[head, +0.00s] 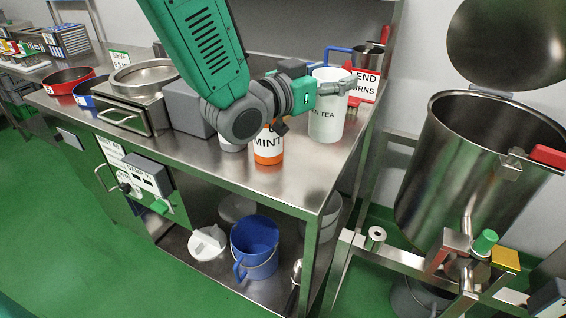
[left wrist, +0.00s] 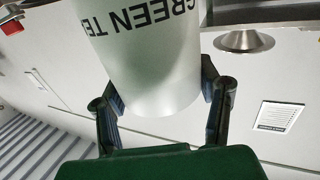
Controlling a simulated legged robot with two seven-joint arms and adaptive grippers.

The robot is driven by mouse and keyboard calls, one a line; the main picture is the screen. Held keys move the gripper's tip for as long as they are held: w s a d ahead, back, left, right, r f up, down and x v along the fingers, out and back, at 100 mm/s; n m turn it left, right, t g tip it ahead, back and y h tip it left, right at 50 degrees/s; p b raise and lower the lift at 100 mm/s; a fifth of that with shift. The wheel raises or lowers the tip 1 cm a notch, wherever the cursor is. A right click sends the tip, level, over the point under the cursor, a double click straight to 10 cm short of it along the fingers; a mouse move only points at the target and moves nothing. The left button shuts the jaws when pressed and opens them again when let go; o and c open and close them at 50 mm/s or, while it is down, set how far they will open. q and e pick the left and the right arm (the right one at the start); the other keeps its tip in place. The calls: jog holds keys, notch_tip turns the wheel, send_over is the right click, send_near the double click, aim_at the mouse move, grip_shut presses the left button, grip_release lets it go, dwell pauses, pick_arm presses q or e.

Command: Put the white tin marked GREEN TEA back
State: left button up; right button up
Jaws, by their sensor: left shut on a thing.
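The white tin marked GREEN TEA (head: 327,125) is upright near the right end of the steel bench. I cannot tell whether its base touches the bench top. My left gripper (head: 326,86) reaches it from the left and is shut around its upper part. In the left wrist view the same tin (left wrist: 150,50) is between the two dark fingers of my left gripper (left wrist: 160,88), its lettering upside down. My right gripper is not in view.
A white and orange MINT tin (head: 268,148) stands left of the held tin. A red-edged sign (head: 364,86) and a steel jug (head: 369,55) are behind it. The steel bench (head: 300,180) is clear in front. A large steel drum (head: 450,160) stands right.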

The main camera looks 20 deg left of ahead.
aim_at(311, 127)
pick_arm(q)
jog(key=f, duration=0.1)
jog(key=a+f, duration=0.1)
jog(key=f, duration=0.1)
jog(key=f+b, duration=0.1)
jog(key=f, duration=0.1)
jog(key=shift+a+f, duration=0.15)
jog(key=shift+a, duration=0.2)
jog(key=shift+w+f, duration=0.1)
jog(key=shift+f, duration=0.3)
jog(key=shift+d+f, duration=0.1)
jog(key=shift+f, duration=0.45)
notch_tip(311, 127, down, 3)
jog(key=shift+d+r+b, duration=0.1)
jog(key=shift+b, duration=0.3)
jog(key=shift+r, duration=0.1)
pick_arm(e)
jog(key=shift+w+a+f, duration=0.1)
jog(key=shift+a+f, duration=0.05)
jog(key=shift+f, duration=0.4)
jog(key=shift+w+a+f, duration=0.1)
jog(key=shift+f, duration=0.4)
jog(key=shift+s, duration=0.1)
pick_arm(q)
jog(key=o, duration=1.5)
jog(key=shift+o, duration=0.2)
